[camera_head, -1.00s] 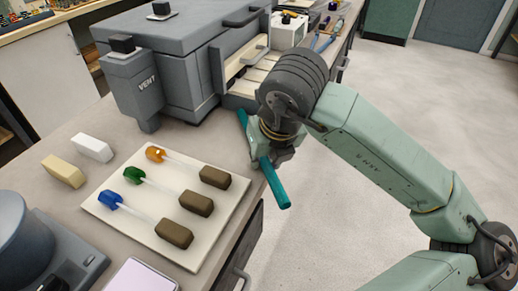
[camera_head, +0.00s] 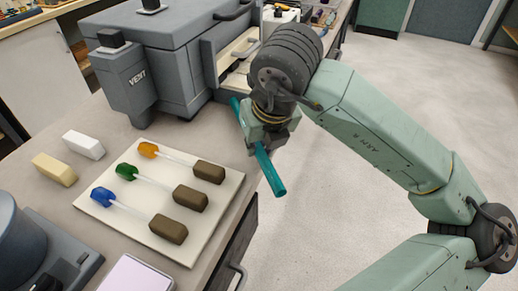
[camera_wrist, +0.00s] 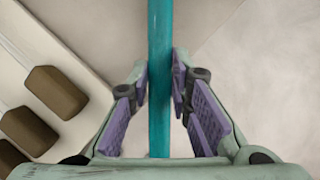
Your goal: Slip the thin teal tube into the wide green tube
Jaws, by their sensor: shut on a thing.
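The thin teal tube (camera_head: 271,174) is in my gripper (camera_head: 261,147), off the right edge of the bench and tilted, its near end pointing down and right in the head view. In the wrist view the tube (camera_wrist: 159,40) runs straight between the purple finger pads of my gripper (camera_wrist: 160,85), which is shut on it. A green glass piece (camera_head: 127,172) lies on a pale board (camera_head: 226,208) to the left, at the end of a clear rod that meets a brown block. I cannot tell whether its end is open. The tube and the green piece are well apart.
Orange (camera_head: 148,150) and blue (camera_head: 102,197) pieces with clear rods and brown blocks lie beside the green one. A grey furnace marked VENT (camera_head: 137,80) stands behind. White (camera_head: 84,145) and cream (camera_head: 54,169) blocks lie left. Floor is open at right.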

